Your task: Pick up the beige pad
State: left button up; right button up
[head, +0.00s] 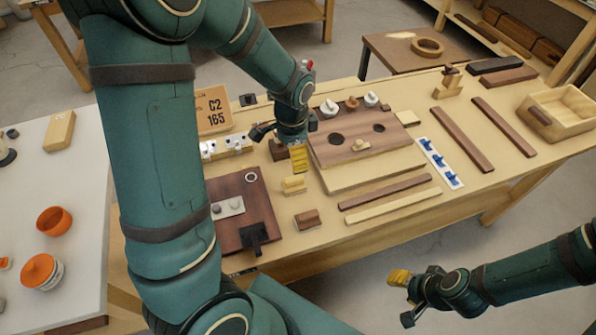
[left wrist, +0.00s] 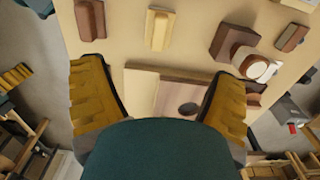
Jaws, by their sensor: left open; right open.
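The beige pad (head: 293,185) is a small light block with a raised grip. It lies on the bench in front of my left gripper in the head view, left of the holed wooden board. It also shows at the top of the left wrist view (left wrist: 158,30). My left gripper (head: 299,158) is open above the bench, behind the pad. Its yellow fingertips (left wrist: 158,92) are wide apart in the left wrist view with nothing held, and the pad lies beyond them. My right gripper (head: 404,299) is open and empty, in front of the bench at lower right.
A similar brown block (head: 307,219) lies in front of the pad. A dark red board (head: 229,188) is at left, the holed board (head: 340,150) at right. Strips (head: 392,207) lie along the front. An open wooden box (head: 570,108) is far right.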

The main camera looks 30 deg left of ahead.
aim_at(294, 179)
pick_arm(q)
notch_tip(294, 179, down, 8)
jog(key=shift+s+f+b, duration=0.15)
jog(key=shift+b, duration=0.85)
jog(key=shift+w+d+f+b, duration=0.15)
jog(key=shift+f+b, duration=0.7)
jog(key=shift+f, duration=1.85)
jog(key=c, duration=1.3)
